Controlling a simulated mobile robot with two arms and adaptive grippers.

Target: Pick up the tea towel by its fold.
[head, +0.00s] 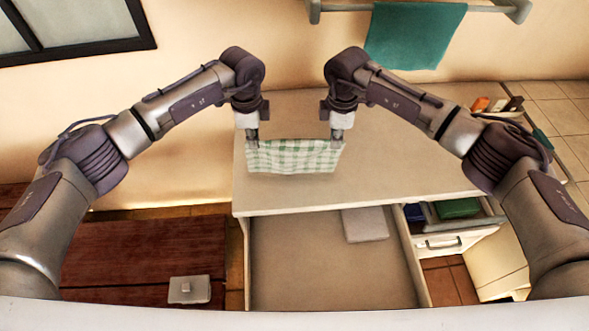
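The tea towel (294,157) is green and white checked and shows above the pale counter top. Its straight upper edge runs between my two grippers, and the cloth spreads down from it toward the counter's front. My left gripper (252,142) is at the upper left corner and my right gripper (336,142) at the upper right corner. Both point down, look narrow and appear shut on the cloth. The fingertips are small and partly merge with the towel. I cannot tell clearly whether its lower edge touches the counter.
The counter (400,160) is clear around the towel. Below it are an open bay with a grey flat item (364,224) and an open drawer (447,243). A teal towel (414,32) hangs on the wall rail. A tray of small items (500,107) stands at right.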

